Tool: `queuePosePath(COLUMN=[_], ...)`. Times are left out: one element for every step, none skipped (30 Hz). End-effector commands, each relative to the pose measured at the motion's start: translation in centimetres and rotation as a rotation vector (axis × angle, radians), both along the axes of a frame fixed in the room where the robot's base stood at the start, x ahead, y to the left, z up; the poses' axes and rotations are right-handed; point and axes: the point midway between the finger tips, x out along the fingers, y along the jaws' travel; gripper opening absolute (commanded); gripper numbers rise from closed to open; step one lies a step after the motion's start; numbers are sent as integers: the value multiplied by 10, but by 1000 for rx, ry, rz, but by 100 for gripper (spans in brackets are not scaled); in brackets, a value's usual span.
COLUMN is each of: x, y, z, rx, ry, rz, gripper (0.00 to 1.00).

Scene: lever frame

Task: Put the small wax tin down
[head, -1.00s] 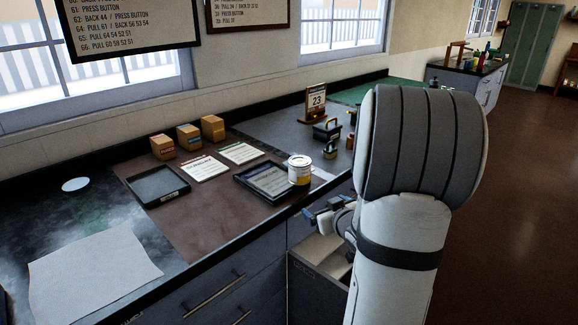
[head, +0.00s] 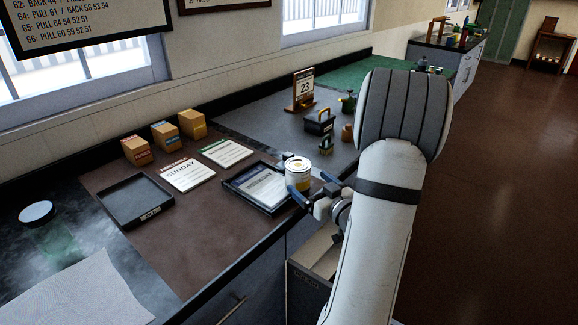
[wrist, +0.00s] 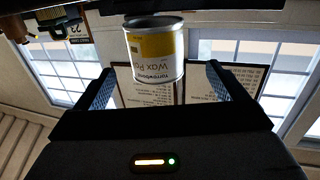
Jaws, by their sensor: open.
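The small wax tin (head: 298,174), white-lidded with a yellow and white label, stands upright at the right end of a dark tray holding a sheet (head: 262,188). I cannot tell whether it rests on the tray's rim or the counter. My gripper (head: 314,186) is open at the tin, on its near right side. In the wrist view the tin (wrist: 156,52) shows between and beyond the two spread fingers, with gaps on both sides. Its label reads "Wax Po", the rest cut off.
An empty black tray (head: 135,203), two cards (head: 187,175) (head: 226,153) and several small boxes (head: 165,137) lie to the left. A calendar (head: 304,90) and a dark caddy (head: 319,122) stand behind. The brown mat (head: 200,232) has bare room in front.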

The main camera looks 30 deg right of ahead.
Motion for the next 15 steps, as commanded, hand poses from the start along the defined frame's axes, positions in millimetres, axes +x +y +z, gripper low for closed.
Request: queuePosePath(x=[1,3,7,10,14,18,21,25,29,33,37,44,49,54,59], y=[-1,-2,-2,-2,-2,-2,-2,-2,-2,-2,-2,-1,-1,-2,-1], z=[0,1,1,1,1,1,1,0,0,1,1,0,0,0,-1], rx=[0,1,0,0,0,0,0,1,1,0,0,1,1,0,0], ry=[-1,-1,-1,-1,0,-1,0,0,0,-1,-1,0,0,0,1], rz=[-4,-5,-6,-6,-7,-8,-9,-8,-8,-9,-9,-8,-8,-9,-9], gripper=[92,92,92,92,92,92,92,92,92,92,92,92,92,92,92])
